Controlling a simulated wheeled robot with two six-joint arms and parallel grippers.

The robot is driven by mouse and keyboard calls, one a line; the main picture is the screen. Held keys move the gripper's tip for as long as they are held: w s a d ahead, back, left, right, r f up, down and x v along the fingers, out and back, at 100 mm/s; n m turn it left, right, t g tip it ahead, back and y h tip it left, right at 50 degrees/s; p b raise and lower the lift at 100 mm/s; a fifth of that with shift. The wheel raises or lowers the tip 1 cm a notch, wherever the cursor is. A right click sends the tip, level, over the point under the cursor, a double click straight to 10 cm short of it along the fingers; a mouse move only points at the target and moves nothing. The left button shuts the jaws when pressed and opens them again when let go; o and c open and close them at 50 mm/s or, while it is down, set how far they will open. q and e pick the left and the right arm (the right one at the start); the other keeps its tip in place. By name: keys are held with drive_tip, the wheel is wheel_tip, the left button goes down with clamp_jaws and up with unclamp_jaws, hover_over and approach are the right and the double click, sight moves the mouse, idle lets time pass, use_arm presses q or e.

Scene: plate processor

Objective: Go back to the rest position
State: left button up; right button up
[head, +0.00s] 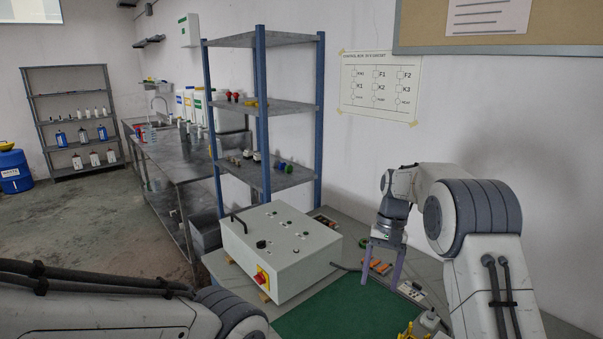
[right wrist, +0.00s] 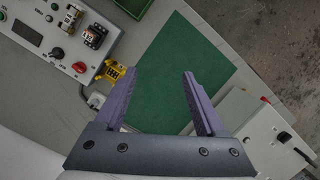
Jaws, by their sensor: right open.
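My right gripper (head: 382,264) hangs over the table to the right of the grey control box. Its two purple fingers are spread apart with nothing between them, as the right wrist view (right wrist: 158,98) also shows. It points down above the table, near the edge of the green mat (head: 330,312). The mat also lies below the fingers in the right wrist view (right wrist: 180,62). Of my left arm only a link shows at the lower left in the head view; the left gripper is out of the picture.
The grey control box (head: 290,250) with a red-yellow switch (head: 262,278) stands on the table, left of my right gripper. A blue-post shelf (head: 262,110) stands behind. Small orange parts (head: 380,265) lie by the gripper. A yellow part (right wrist: 115,70) shows beside the mat.

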drive_tip(key=s+a+r+n+t, duration=0.1)
drive_tip(key=s+a+r+n, duration=0.2)
drive_tip(key=s+a, duration=0.5)
drive_tip(key=s+a+r+n, duration=0.2)
drive_tip(key=s+a+n, duration=0.1)
drive_tip(key=s+a, duration=0.5)
drive_tip(key=s+f+n, duration=0.1)
drive_tip(key=s+n, duration=0.1)
drive_tip(key=s, duration=0.7)
drive_tip(key=s+d+f+n+t, duration=0.1)
drive_tip(key=s+n, duration=0.1)
drive_tip(key=s, duration=0.7)
drive_tip(key=shift+s+d+f+n+h, duration=0.25)
drive_tip(key=shift+d+f+n+h, duration=0.05)
drive_tip(key=shift+n, duration=0.1)
